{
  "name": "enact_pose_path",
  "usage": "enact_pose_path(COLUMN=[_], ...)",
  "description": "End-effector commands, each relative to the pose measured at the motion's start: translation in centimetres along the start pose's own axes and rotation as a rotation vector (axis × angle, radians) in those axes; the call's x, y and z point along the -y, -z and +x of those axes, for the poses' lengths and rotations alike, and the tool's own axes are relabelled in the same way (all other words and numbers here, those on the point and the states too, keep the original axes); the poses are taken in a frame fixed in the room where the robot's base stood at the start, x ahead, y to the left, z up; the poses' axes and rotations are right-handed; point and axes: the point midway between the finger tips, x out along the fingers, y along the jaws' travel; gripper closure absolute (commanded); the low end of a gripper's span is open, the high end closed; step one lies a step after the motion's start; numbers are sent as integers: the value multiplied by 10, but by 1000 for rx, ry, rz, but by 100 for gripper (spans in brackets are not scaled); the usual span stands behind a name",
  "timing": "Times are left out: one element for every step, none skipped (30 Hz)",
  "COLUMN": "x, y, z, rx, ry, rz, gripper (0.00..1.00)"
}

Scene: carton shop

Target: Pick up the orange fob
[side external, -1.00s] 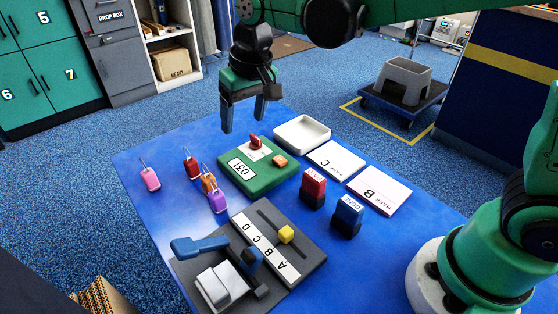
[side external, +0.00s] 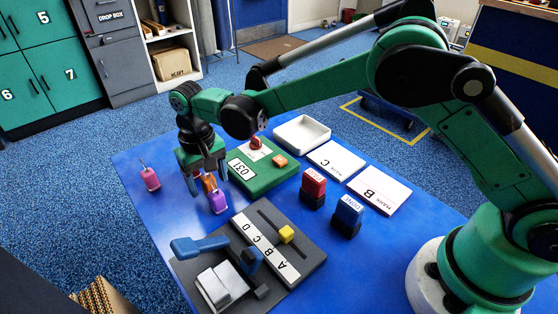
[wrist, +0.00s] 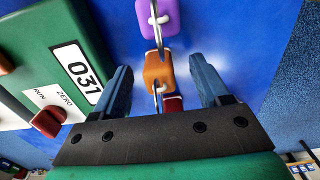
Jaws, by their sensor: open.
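The orange fob (wrist: 158,70) lies on the blue table between a purple fob (wrist: 156,20) and a red fob (wrist: 173,104), with a metal ring at its end. In the side view the orange fob (side external: 208,182) is partly hidden by my gripper (side external: 207,188), which is low over it. In the wrist view my gripper (wrist: 160,78) is open, with one blue finger on each side of the orange fob and a gap to it on both sides. The purple fob (side external: 218,202) lies just in front of it. The red fob is mostly hidden behind the gripper.
A pink fob (side external: 150,179) lies apart at the left. The green panel marked 031 (side external: 262,180) is close on the gripper's right. A grey fixture with a blue lever (side external: 200,245) stands nearer the camera. Stamps, cards and a white tray (side external: 302,148) are further right.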

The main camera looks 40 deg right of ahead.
Motion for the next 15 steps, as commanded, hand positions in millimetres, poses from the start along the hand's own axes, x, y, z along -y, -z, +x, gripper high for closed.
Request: enact_pose_path(x=[0, 0, 0, 0, 0, 0, 0, 0, 0, 0, 0, 0, 0, 0, 0], y=[0, 0, 0, 0, 0, 0, 0, 0, 0, 0, 0, 0, 0, 0, 0], z=[2, 2, 2, 2, 2, 2, 2, 2, 2, 2, 2, 2, 2, 2, 2], rx=[0, 0, 0, 0, 0, 0, 0, 0, 0, 0, 0, 0, 0, 0, 0], ry=[0, 0, 0, 0, 0, 0, 0, 0, 0, 0, 0, 0, 0, 0, 0], rz=[0, 0, 0, 0, 0, 0, 0, 0, 0, 0, 0, 0, 0, 0, 0], gripper=[32, 32, 32, 32, 32, 32, 32, 34, 46, 54, 63, 74, 83, 91, 100])
